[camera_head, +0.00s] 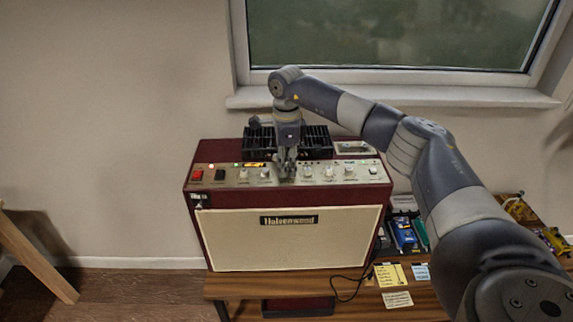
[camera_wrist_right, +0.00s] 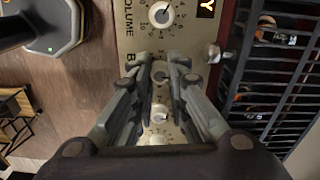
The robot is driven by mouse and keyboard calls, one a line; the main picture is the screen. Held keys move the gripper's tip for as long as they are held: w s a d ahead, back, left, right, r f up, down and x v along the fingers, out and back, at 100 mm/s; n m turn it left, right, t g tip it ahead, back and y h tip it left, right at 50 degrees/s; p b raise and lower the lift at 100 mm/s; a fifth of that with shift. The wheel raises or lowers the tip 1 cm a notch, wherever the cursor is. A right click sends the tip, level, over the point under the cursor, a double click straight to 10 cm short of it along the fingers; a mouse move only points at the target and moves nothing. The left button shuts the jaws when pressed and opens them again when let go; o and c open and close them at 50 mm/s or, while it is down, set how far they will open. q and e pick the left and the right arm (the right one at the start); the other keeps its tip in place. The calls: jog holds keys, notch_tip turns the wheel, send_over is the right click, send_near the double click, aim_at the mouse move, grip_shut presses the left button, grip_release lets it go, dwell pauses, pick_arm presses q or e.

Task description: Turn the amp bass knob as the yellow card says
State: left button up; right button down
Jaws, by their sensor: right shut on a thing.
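The amp (camera_head: 290,238) is a dark red cabinet with a cream front and a row of pale knobs on its top panel. My right gripper (camera_head: 287,170) reaches down onto the panel near the middle of the row. In the right wrist view its fingertips (camera_wrist_right: 163,66) are shut on a knob (camera_wrist_right: 160,74). The label beside that knob starts with "B"; the rest is hidden by a finger. The volume knob (camera_wrist_right: 161,14) sits beside it. The yellow card (camera_head: 390,275) lies on the bench at right, its writing too small to read. My left gripper is out of view.
A black slatted rack (camera_head: 318,136) stands behind the knob panel and also shows in the wrist view (camera_wrist_right: 275,80). A blue card (camera_head: 421,272), a cream card (camera_head: 397,300) and a cable (camera_head: 350,285) are on the wooden bench (camera_head: 440,290). A window sill (camera_head: 440,97) is behind.

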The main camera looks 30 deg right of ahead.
aim_at(287, 170)
jog(key=m, duration=0.5)
jog(key=shift+p, duration=0.3)
jog(key=shift+m, duration=2.4)
jog(key=c, duration=1.5)
grip_release()
notch_tip(287, 170, up, 12)
